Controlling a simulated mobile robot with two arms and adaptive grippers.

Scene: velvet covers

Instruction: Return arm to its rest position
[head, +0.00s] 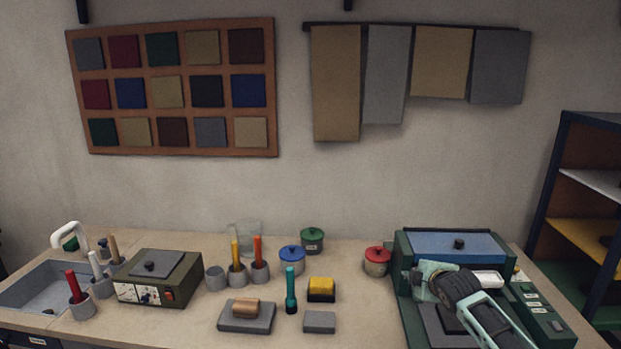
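My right arm comes in from the lower right. Its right gripper (424,281) hangs over the green machine (402,301) with the blue top panel. Its pale teal end points left, and I cannot tell whether the fingers are open or shut, or whether they hold anything. A white piece (487,277) shows just behind the arm. The arm hides part of the machine's front. My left gripper is not in view.
Left of the machine are a red-lidded pot (376,262), a yellow-topped block (321,289), a teal upright tool (291,292) and a grey block (319,322). A control box (157,279) and sink (42,288) lie left. Bare worktop (365,320) shows beside the machine.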

